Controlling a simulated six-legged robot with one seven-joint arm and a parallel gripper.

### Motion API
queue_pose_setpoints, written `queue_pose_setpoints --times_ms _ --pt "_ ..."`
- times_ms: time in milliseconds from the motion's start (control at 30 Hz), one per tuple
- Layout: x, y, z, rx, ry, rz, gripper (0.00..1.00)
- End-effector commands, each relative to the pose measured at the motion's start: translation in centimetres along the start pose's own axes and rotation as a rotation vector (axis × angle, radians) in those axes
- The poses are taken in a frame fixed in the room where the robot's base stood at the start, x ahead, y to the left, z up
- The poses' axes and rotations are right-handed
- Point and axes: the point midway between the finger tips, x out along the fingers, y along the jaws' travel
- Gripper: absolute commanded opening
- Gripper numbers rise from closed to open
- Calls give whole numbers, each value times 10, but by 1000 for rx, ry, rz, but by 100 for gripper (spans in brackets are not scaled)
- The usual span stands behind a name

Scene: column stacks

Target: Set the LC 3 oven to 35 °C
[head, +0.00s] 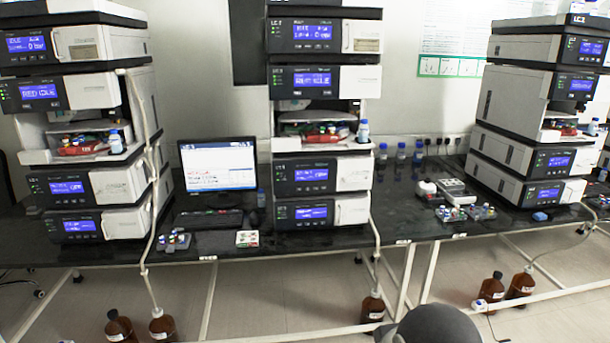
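Three stacks of instrument modules stand on black benches: a left stack (82,75), a middle stack (358,83) and a right stack (518,95). Each has several lit blue displays. Small labels on the middle stack begin with "LC", but their numbers are too small to read surely. I cannot tell which stack is LC 3, which module is its oven, or any temperature reading. The second display of the left stack (40,92) seems to read "RED IDLE"; the second display of the middle stack (312,79) also seems to show "IDLE". My gripper is not in view.
A monitor (218,165) with a keyboard (208,219) stands between the left and middle stacks. Vial trays (466,212) lie on the right bench. Brown bottles (163,327) with tubing stand on the floor. A grey rounded part of mine shows at the bottom edge.

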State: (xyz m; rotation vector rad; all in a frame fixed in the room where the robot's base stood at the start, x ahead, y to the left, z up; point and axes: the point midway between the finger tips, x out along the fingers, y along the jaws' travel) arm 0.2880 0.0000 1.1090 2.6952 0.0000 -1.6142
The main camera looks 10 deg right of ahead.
Motion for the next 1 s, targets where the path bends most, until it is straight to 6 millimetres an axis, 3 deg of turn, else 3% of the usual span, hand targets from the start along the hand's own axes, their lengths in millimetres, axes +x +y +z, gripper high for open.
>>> queue_pose_setpoints --times_ms 33,167,1000 --pt "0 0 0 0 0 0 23" --pt "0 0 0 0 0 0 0" --pt "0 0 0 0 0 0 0"
